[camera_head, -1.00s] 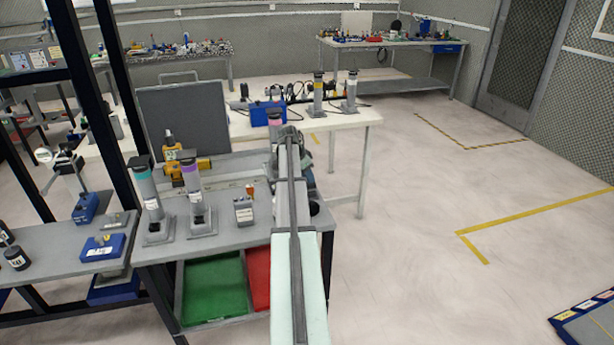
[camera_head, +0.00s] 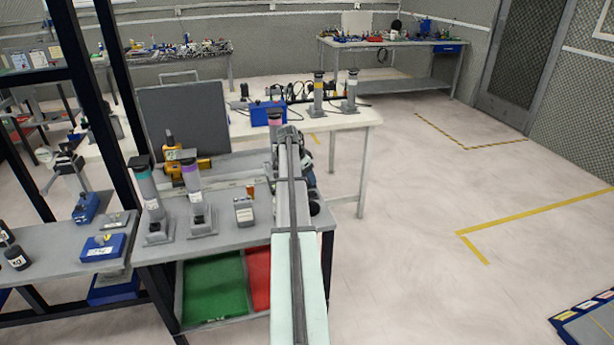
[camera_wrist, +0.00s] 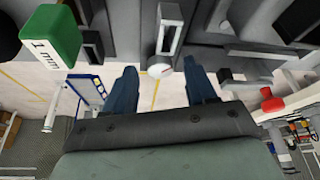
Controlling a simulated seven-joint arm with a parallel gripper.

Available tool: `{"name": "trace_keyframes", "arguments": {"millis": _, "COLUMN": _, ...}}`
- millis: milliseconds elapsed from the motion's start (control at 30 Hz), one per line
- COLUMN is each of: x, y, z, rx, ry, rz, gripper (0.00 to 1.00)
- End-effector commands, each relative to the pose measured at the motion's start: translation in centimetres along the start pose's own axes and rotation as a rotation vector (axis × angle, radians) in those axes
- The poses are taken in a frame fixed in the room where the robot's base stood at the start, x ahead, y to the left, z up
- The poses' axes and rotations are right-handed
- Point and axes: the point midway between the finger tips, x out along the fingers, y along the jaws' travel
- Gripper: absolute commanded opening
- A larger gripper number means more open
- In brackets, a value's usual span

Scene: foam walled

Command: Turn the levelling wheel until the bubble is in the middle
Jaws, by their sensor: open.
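In the wrist view, a grey fixture carries a pale slotted strip (camera_wrist: 168,37), which may be the bubble vial; no bubble can be made out. A small round white knob (camera_wrist: 160,70), perhaps the levelling wheel, is at the strip's lower end. My gripper (camera_wrist: 161,73) is open, with one dark blue finger on each side of the knob in the picture. Gaps show between the knob and both fingers, and I cannot tell the depth between them. In the head view my arm hides this spot, and the fingers cannot be made out.
A green block marked "1 mm" (camera_wrist: 52,35) and a red part (camera_wrist: 272,104) flank the gripper in the wrist view. In the head view, grey cylinders on bases (camera_head: 195,195) and a small grey box (camera_head: 243,212) stand on the grey bench (camera_head: 222,236). Open floor lies right.

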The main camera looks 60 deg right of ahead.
Motion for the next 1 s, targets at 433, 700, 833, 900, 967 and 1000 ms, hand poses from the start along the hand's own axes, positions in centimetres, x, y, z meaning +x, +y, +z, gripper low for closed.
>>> {"name": "trace_keyframes", "arguments": {"millis": 433, "x": -5.1, "y": 0.0, "z": 0.0, "rx": 0.0, "ry": 0.001, "rz": -0.002, "gripper": 0.56}}
{"name": "trace_keyframes", "arguments": {"millis": 700, "x": -10.2, "y": 0.0, "z": 0.0, "rx": 0.0, "ry": 0.001, "rz": -0.002, "gripper": 0.56}}
{"name": "trace_keyframes", "arguments": {"millis": 833, "x": -12.0, "y": 0.0, "z": 0.0, "rx": 0.0, "ry": 0.0, "rz": -0.001, "gripper": 0.56}}
{"name": "trace_keyframes", "arguments": {"millis": 900, "x": -12.7, "y": 0.0, "z": 0.0, "rx": 0.0, "ry": 0.001, "rz": -0.001, "gripper": 0.56}}
{"name": "trace_keyframes", "arguments": {"millis": 967, "x": -13.2, "y": 0.0, "z": 0.0, "rx": 0.0, "ry": 0.0, "rz": -0.001, "gripper": 0.56}}
{"name": "trace_keyframes", "arguments": {"millis": 1000, "x": -13.4, "y": 0.0, "z": 0.0, "rx": 0.0, "ry": 0.0, "rz": -0.001, "gripper": 0.56}}
